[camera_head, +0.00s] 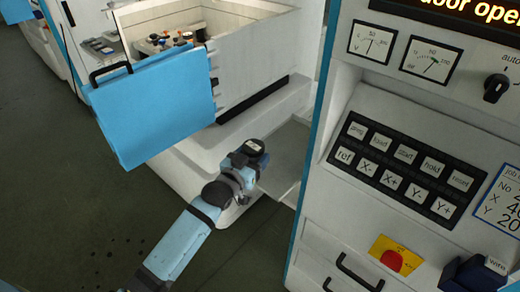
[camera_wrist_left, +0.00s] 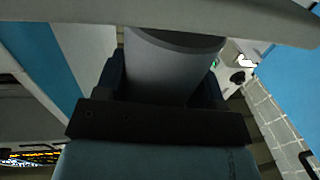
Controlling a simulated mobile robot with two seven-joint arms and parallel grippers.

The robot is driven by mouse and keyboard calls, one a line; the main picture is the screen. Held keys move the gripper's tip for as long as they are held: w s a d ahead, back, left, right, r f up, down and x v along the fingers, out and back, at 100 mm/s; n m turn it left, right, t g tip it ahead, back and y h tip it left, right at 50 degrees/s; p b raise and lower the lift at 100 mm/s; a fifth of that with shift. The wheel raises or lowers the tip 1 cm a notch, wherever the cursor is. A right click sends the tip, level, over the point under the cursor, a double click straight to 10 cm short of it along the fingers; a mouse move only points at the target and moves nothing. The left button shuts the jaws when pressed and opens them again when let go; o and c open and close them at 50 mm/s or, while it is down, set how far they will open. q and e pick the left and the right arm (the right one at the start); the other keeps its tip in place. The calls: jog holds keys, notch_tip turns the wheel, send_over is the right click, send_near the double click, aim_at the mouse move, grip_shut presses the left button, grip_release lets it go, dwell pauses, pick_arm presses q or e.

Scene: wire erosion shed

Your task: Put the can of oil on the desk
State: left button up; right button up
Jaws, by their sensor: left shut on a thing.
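My left gripper (camera_head: 249,158) is at the end of the blue arm, in front of the white machine's lower edge. It is shut on a grey cylindrical can, which I take for the can of oil (camera_wrist_left: 172,68). In the left wrist view the can stands between the two dark fingers (camera_wrist_left: 165,88), and a pale edge crosses in front of its end. I cannot make out a desk for certain. My right gripper is not in view.
A blue door (camera_head: 155,108) hangs open on the white machine (camera_head: 250,60), left of the gripper. A control cabinet (camera_head: 400,140) with buttons and gauges stands close on the right. A low grey surface (camera_head: 286,153) lies between them. Dark floor (camera_head: 70,190) is open at left.

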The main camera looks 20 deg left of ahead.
pick_arm(q)
jog(key=w, duration=0.3)
jog(key=shift+d+r, duration=0.15)
jog(key=shift+d, duration=0.1)
jog(key=shift+w+f+p, duration=0.2)
jog(key=shift+p, duration=0.1)
jog(key=shift+f, duration=0.25)
jog(key=shift+s+r, duration=0.1)
jog(key=shift+f, duration=0.25)
jog(key=o, duration=1.1)
jog(key=shift+c, duration=0.2)
jog(key=shift+r, duration=0.15)
